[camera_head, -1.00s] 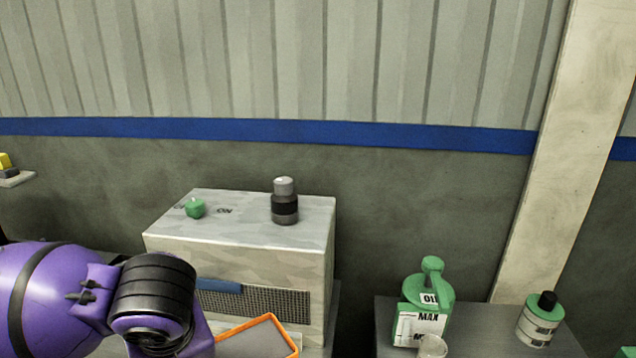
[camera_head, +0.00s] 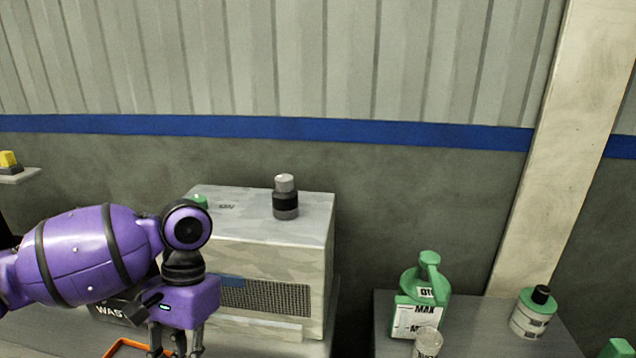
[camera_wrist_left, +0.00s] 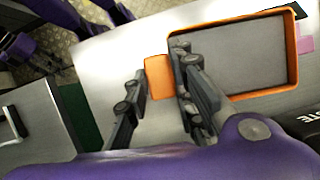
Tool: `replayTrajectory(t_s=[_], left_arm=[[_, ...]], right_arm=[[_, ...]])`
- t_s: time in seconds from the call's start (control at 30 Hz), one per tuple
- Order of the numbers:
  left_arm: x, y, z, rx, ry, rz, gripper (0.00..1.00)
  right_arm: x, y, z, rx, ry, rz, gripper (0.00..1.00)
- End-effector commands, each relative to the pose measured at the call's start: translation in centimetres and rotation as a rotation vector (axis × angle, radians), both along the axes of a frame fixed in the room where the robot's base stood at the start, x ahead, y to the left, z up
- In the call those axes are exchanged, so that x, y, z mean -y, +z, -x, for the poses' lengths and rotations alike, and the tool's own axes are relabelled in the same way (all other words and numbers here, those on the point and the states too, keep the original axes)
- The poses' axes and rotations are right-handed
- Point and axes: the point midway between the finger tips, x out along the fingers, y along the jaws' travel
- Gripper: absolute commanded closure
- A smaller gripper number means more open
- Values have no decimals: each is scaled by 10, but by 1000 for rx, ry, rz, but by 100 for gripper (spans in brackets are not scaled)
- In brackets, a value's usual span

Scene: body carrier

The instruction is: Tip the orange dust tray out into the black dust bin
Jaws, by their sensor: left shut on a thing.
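My left gripper (camera_head: 176,344) points down in front of the grey machine. In the left wrist view its fingers (camera_wrist_left: 158,78) are shut on the orange tab of the dust tray (camera_wrist_left: 292,50). The tray has an orange rim and a grey inside; I cannot make out dust in it. In the head view only a corner of the tray's orange rim (camera_head: 122,345) shows at the bottom edge. The black dust bin (camera_head: 112,310), with white lettering, stands behind my left arm and is partly hidden. Its lettered edge also shows in the left wrist view (camera_wrist_left: 304,126). My right gripper is out of view.
The grey machine (camera_head: 270,255) has a vent and carries a dark-banded cylinder (camera_head: 285,197) and a green knob (camera_head: 200,201). A gap separates the benches.

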Motion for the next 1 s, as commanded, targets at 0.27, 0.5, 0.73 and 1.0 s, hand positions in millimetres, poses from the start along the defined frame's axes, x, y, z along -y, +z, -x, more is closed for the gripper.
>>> replayTrajectory(t_s=[0.27, 0.5, 0.73, 1.0], left_arm=[[40, 16, -3, 8, 252, 3, 100], [47, 18, -3, 4, 235, -2, 100], [47, 18, -3, 4, 234, 0, 100], [47, 18, -3, 4, 232, -1, 100]], right_arm=[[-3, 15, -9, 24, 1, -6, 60], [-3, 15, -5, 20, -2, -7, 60], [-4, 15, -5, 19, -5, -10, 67], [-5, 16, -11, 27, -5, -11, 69]])
